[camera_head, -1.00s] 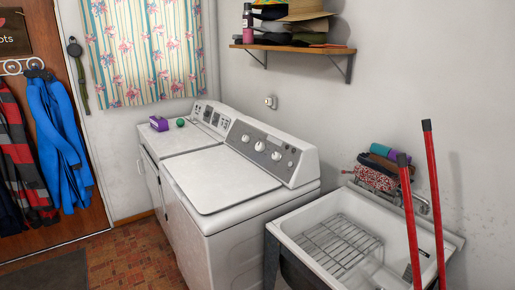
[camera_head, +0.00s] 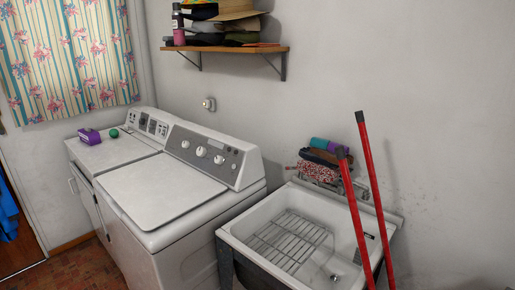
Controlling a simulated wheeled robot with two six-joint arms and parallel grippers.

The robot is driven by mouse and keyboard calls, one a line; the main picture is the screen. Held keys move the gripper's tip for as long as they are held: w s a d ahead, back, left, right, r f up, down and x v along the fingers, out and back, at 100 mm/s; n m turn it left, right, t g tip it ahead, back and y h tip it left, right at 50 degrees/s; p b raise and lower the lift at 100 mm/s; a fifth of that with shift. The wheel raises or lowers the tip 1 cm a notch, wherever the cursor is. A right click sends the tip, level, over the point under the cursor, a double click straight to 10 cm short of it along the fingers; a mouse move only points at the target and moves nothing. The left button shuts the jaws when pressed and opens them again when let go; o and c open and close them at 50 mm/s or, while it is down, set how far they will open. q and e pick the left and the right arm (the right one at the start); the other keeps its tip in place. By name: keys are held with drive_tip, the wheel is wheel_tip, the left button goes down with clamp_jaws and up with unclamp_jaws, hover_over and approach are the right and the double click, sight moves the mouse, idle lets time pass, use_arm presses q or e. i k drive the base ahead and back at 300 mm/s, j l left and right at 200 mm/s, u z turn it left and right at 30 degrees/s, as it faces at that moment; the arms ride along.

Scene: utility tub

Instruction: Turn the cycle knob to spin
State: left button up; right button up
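The near white washer (camera_head: 160,197) stands left of the sink, with its lid shut. Its raised rear grey control panel (camera_head: 205,153) carries several pale round knobs. Neither of my grippers is in view.
A second white machine (camera_head: 118,152) stands behind, with a purple box (camera_head: 90,136) and green ball (camera_head: 114,133) on top. The utility sink (camera_head: 235,241) holds a wire rack (camera_head: 287,240). Two red handles (camera_head: 374,195) lean at its right. A wooden shelf (camera_head: 230,49) hangs above.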

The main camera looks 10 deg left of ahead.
sight(202, 151)
drive_tip(key=i+j+z, duration=0.15)
drive_tip(key=j+z, duration=0.2)
drive_tip(key=j, duration=0.4)
drive_tip(key=j+z, duration=0.4)
drive_tip(key=j, duration=0.35)
drive_tip(key=j+z, duration=0.35)
drive_tip(key=j, duration=0.45)
